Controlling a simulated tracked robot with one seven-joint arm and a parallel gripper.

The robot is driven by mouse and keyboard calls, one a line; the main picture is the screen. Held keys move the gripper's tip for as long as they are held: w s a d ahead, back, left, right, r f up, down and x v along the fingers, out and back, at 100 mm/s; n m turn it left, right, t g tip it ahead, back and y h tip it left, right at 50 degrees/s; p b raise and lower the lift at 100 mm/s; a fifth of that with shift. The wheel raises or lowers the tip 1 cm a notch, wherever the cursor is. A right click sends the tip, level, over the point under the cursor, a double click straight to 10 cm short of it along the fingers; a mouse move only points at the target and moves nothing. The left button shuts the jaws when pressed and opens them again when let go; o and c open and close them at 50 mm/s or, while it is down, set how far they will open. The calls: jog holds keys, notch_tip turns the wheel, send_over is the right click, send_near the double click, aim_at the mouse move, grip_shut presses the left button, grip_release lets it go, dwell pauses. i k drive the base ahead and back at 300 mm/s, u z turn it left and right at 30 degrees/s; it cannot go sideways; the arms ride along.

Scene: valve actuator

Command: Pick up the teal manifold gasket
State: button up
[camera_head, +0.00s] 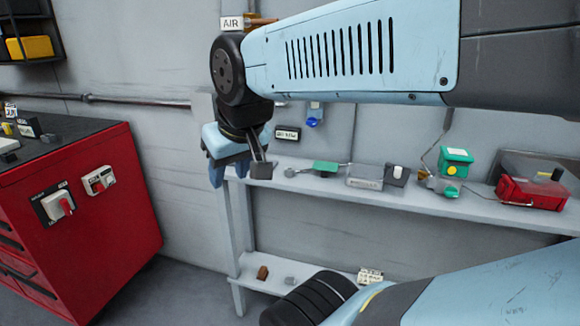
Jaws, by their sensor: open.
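A flat teal-green piece (325,167), which looks like the manifold gasket, lies on the upper grey shelf near its left part. Its fine shape is too small to tell. My gripper (232,172) hangs from my arm at the left end of that shelf, pointing down. It is open, with nothing seen between its fingers. It is to the left of the teal piece and apart from it. A dark bracket-like part beside the gripper covers some of the shelf's left end.
On the upper shelf (290,163), right of the teal piece, are a grey block (363,176), a green box with a yellow knob (455,160) and a red box (530,193). A lower shelf (252,262) holds small parts. A red cabinet (100,225) stands left.

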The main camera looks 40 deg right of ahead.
aim_at(318, 165)
jog(key=k, duration=1.9)
jog(key=z, duration=0.7)
jog(key=i, duration=1.45)
